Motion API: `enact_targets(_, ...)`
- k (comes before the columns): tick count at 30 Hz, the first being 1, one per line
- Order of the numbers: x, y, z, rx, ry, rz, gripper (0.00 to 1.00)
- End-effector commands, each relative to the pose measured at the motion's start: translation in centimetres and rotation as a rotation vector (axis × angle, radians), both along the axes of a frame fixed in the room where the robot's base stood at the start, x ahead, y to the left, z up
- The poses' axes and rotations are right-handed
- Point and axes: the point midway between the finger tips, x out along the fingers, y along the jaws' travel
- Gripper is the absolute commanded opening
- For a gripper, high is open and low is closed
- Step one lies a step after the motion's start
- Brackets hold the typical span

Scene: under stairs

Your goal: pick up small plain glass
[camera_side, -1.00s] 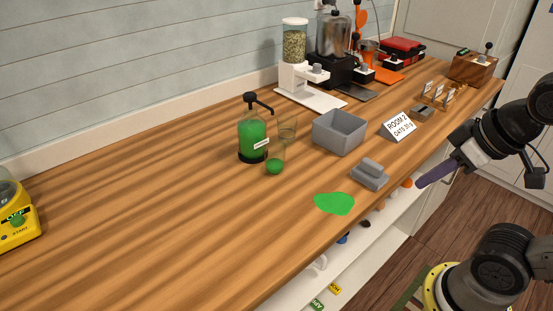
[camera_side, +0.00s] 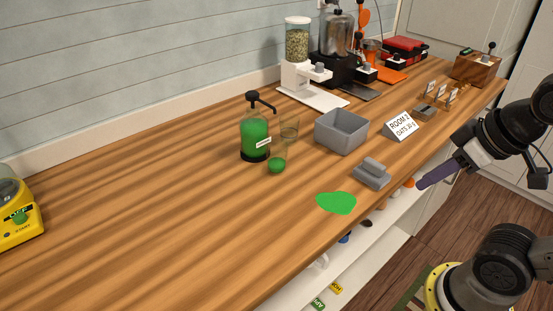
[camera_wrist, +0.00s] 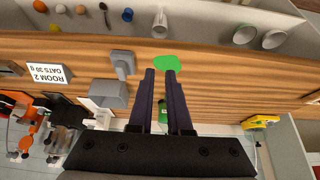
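Two small clear glasses stand by the green pump bottle (camera_side: 254,137) on the wooden counter. One glass (camera_side: 289,127) stands behind and to the bottle's right and looks empty. The other glass (camera_side: 277,160) stands in front, with green liquid in its bottom. I cannot tell which is the plain one. My gripper (camera_side: 422,185) is off the counter's front edge at the right, well away from both glasses. In the wrist view its two dark fingers (camera_wrist: 160,72) are apart with nothing between them. The glasses are not clear in the wrist view; the fingers partly cover the bottle.
A green puddle (camera_side: 336,203) lies near the front edge. A grey block (camera_side: 371,174), a grey bin (camera_side: 341,132) and a room sign (camera_side: 400,126) stand right of the glasses. A yellow device (camera_side: 18,215) is far left. The left counter is clear.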

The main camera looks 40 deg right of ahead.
Motion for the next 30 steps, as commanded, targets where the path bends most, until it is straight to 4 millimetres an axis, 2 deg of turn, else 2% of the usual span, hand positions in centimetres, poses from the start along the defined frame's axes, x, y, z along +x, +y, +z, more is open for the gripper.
enact_targets(1,0.0,0.0,0.0,0.0,0.0,0.0,0.27)
enact_targets(2,0.0,0.0,0.0,0.0,0.0,0.0,0.32)
enact_targets(10,0.0,0.0,0.0,0.0,0.0,0.0,0.81)
enact_targets(20,0.0,0.0,0.3,0.0,-0.002,0.0,0.83)
enact_targets(23,0.1,0.0,1.6,0.0,-0.005,0.0,0.83)
enact_targets(27,0.1,0.0,5.2,0.0,-0.007,0.0,0.83)
enact_targets(30,1.6,0.9,5.7,0.093,0.061,-0.076,0.83)
